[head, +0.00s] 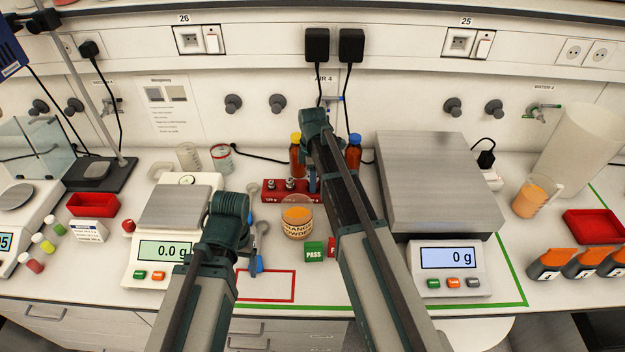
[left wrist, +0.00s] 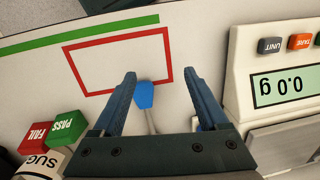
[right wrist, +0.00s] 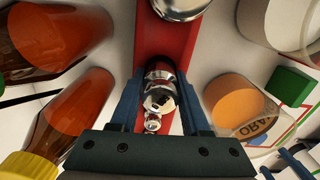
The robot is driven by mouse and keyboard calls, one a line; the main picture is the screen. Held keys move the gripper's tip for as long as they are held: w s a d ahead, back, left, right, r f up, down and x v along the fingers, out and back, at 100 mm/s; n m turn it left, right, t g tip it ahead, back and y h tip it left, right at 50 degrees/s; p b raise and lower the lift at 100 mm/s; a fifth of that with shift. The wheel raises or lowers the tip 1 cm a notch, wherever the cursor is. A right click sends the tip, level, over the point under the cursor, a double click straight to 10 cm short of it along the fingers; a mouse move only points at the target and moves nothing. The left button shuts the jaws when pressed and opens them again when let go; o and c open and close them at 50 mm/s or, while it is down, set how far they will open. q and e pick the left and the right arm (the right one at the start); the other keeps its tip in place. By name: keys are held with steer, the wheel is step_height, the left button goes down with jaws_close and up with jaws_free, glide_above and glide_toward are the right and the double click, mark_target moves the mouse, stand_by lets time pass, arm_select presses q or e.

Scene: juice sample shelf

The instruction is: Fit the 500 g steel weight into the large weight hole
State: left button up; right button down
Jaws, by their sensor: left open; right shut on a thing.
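The red weight block (head: 268,197) stands at the middle of the bench. Two steel weights (head: 283,184) with knobs show on it in the head view. My right gripper (head: 313,184) is at the block's right end, shut on a shiny steel weight (right wrist: 158,99). In the right wrist view this weight is between the fingers, over the red block (right wrist: 152,40). Whether it is seated in a hole is hidden. Another steel weight (right wrist: 181,7) shows farther along the block. My left gripper (head: 252,250) is open above the bench, around a blue-ended spatula (left wrist: 145,97) without visible contact.
An orange powder jar (head: 297,222) stands just in front of the block, with the green PASS block (head: 314,252) nearby. Amber bottles (head: 354,154) stand behind. Scales flank the middle, a small one (head: 150,250) left and a large one (head: 445,215) right.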

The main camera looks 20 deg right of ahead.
arm_select(q)
steer(key=shift+f, duration=0.3)
arm_select(e)
steer(key=shift+f, duration=0.3)
arm_select(q)
steer(key=shift+r, duration=0.15)
arm_select(e)
steer(key=shift+r, duration=0.15)
arm_select(q)
steer(key=shift+r+p, duration=0.65)
steer(key=shift+r, duration=0.1)
arm_select(e)
steer(key=shift+r, duration=0.75)
arm_select(q)
steer(key=shift+f+b, duration=0.75)
arm_select(e)
steer(key=shift+f, duration=0.75)
arm_select(q)
steer(key=shift+r+p, duration=0.75)
arm_select(e)
steer(key=shift+r, duration=0.75)
arm_select(q)
steer(key=shift+f+b, duration=0.9)
arm_select(e)
steer(key=shift+f, duration=0.95)
arm_select(q)
steer(key=shift+r, duration=0.15)
arm_select(e)
steer(key=shift+r, duration=0.15)
